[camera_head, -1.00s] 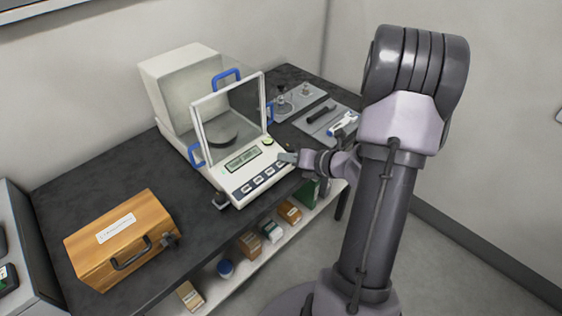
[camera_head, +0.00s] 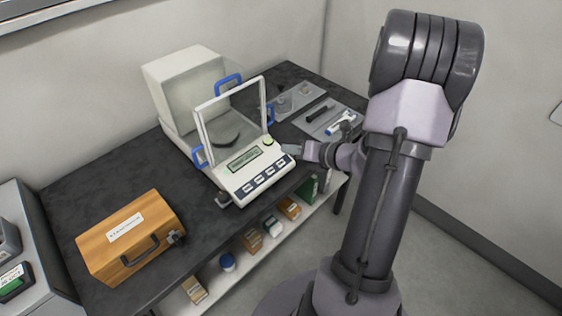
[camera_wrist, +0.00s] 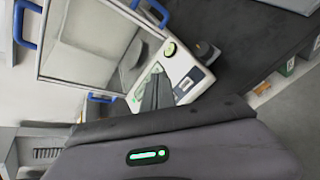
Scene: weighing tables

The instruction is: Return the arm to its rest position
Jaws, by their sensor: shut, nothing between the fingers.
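My gripper (camera_head: 290,150) is at the right front edge of the white balance (camera_head: 246,190) in the head view, shut with nothing in it. In the wrist view my gripper's dark fingertips (camera_wrist: 158,90) are together, in front of the balance's display and buttons (camera_wrist: 183,82). I cannot tell whether they touch it. My arm rises on the right of the head view. The balance has a glass draft shield with blue handles (camera_head: 229,84) and a round pan (camera_head: 225,134) inside.
A wooden case (camera_head: 130,238) lies on the black table (camera_head: 90,185) at the left. Grey trays (camera_head: 318,122) with weights and tools sit at the back right. A shelf below (camera_head: 240,268) holds several small boxes. Floor on the right is clear.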

